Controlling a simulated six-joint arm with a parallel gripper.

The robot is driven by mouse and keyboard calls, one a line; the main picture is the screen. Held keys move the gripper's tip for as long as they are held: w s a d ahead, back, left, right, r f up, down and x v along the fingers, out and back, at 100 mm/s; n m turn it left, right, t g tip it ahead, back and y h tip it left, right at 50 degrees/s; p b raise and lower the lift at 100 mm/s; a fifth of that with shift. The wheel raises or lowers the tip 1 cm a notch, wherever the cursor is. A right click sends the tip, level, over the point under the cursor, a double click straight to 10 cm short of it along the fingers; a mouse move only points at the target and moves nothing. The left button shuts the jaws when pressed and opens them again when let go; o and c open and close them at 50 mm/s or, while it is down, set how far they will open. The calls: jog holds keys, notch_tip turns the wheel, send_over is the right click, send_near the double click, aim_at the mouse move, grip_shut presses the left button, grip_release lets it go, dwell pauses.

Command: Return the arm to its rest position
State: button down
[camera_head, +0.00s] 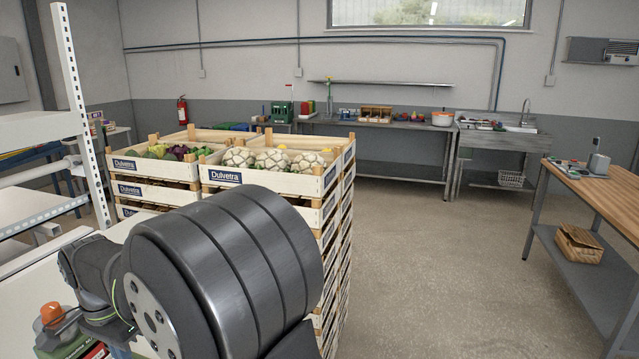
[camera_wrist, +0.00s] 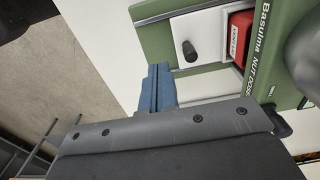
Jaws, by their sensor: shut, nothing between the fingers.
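My arm's dark grey rounded link (camera_head: 225,265) fills the lower left of the head view and hides most of what is behind it. In the wrist view my gripper (camera_wrist: 158,70) shows as blue fingers close together beyond a dark grey plate with screws. It is shut, with nothing seen between the fingers. The fingertips are close to the edge of a green machine (camera_wrist: 155,12) lettered "Basulma"; I cannot tell whether they touch it.
Stacked wooden vegetable crates (camera_head: 268,181) stand just beyond my arm. A white shelving frame (camera_head: 78,110) rises at left. A wood-topped table (camera_head: 612,195) stands at right, with open floor (camera_head: 430,270) between. The green machine (camera_head: 70,347) also shows at lower left in the head view.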

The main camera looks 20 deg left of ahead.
notch_tip(320, 180, down, 5)
jog(key=shift+f, duration=0.2)
jog(key=shift+a+r, duration=0.15)
jog(key=shift+a, duration=0.15)
jog(key=shift+d, duration=2.7)
